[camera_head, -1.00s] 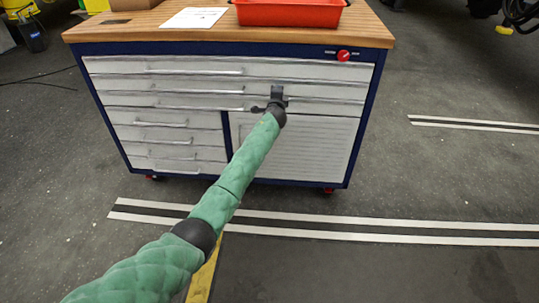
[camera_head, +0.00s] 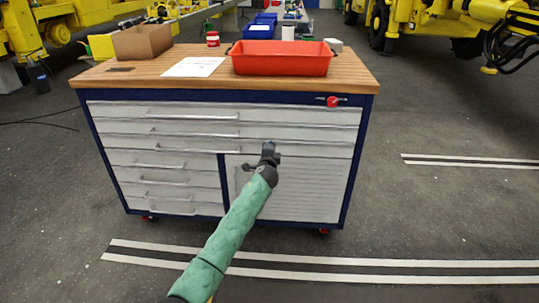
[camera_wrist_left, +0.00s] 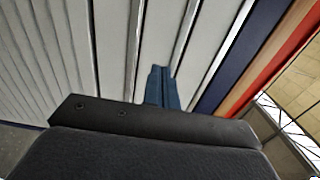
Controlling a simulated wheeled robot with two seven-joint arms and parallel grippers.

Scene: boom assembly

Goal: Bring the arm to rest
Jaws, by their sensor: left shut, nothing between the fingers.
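My left arm comes in from the bottom of the head view in a green padded sleeve. Its left gripper (camera_head: 269,150) is dark and shut, with nothing held. It shows in front of the workbench cabinet (camera_head: 290,190), near the lower edge of the wide drawers. In the left wrist view the shut fingers (camera_wrist_left: 161,88) point toward the grey drawer fronts; I cannot tell how large the gap is. My right gripper is in neither view.
The wooden worktop (camera_head: 130,72) carries a red tray (camera_head: 283,64), a white sheet (camera_head: 194,67), a cardboard box (camera_head: 142,42) and a small red-and-white jar (camera_head: 213,40). Yellow machinery (camera_head: 405,18) stands behind. The dark floor beside the cabinet is clear.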

